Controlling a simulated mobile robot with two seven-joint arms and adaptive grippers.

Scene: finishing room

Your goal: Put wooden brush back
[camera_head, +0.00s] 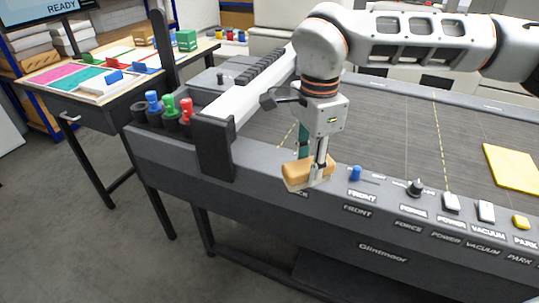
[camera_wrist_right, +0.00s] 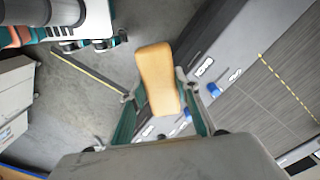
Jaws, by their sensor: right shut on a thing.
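The wooden brush (camera_head: 305,173) is a tan block with rounded edges. My right gripper (camera_head: 318,160) is shut on it and holds it in front of the machine's front edge, near the lettered panel. In the right wrist view the brush (camera_wrist_right: 157,72) lies between the two green fingers, its long side pointing away from the palm. My left gripper is not in view.
The cutting machine (camera_head: 390,125) has a front panel with a blue knob (camera_head: 355,173), a black knob (camera_head: 415,187) and several buttons. A yellow sheet (camera_head: 513,167) lies on its bed. Colored-top tools (camera_head: 170,106) stand in holders at its left end. A worktable (camera_head: 60,88) stands beyond.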

